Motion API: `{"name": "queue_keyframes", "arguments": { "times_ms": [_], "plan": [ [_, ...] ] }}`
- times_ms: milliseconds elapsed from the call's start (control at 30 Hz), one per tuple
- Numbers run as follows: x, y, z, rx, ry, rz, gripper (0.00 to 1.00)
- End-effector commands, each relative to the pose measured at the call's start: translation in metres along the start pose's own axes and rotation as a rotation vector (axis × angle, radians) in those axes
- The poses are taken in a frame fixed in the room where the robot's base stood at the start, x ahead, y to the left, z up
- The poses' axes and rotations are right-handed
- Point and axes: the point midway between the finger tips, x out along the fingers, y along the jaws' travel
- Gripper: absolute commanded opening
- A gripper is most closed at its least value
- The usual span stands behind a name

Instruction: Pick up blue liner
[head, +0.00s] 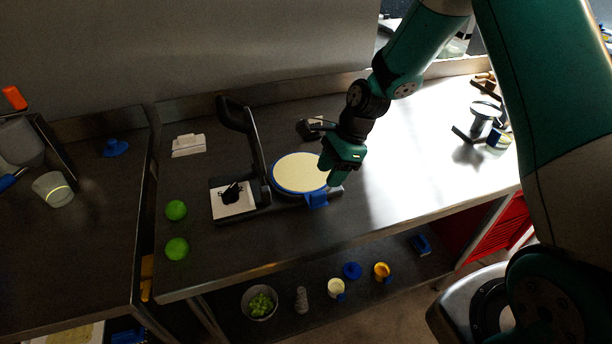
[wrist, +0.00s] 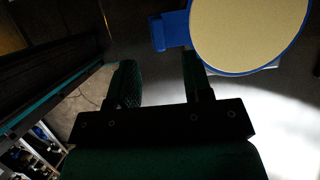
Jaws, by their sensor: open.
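The blue liner (head: 316,200) shows as a blue rim with a square tab around a round cream disc (head: 298,173), on the steel table beside the black hinged press. In the wrist view the liner's tab (wrist: 172,31) points left, just beyond the fingertips, with the cream disc (wrist: 248,32) at the upper right. My gripper (head: 329,176) is above the front right edge of the disc, near the tab. In the wrist view my gripper (wrist: 160,75) has its two fingers apart with nothing between them. Whether a finger touches the liner cannot be told.
The black press (head: 249,150) stands open to the left, with a white square on its plate. Two green balls (head: 176,210) and white sheets (head: 188,145) lie further left. A small dark object (head: 312,128) sits behind the disc. The table to the right is mostly clear and brightly lit.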

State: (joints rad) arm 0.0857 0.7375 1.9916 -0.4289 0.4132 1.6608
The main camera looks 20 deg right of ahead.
Motion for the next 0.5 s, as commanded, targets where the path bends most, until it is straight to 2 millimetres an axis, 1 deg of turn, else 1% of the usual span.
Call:
{"name": "queue_keyframes", "arguments": {
  "times_ms": [33, 100, 267, 333, 500],
  "plan": [
    [0.007, 0.0, 0.001, -0.001, 0.0, 0.003, 0.46],
    [0.015, 0.0, 0.001, -0.001, 0.0, 0.001, 0.46],
    [0.024, 0.0, 0.001, -0.001, 0.0, 0.0, 0.46],
    [0.03, 0.001, 0.002, -0.002, -0.001, 0.003, 0.46],
    [0.055, 0.003, 0.003, -0.001, -0.001, 0.003, 0.46]
  ]
}}
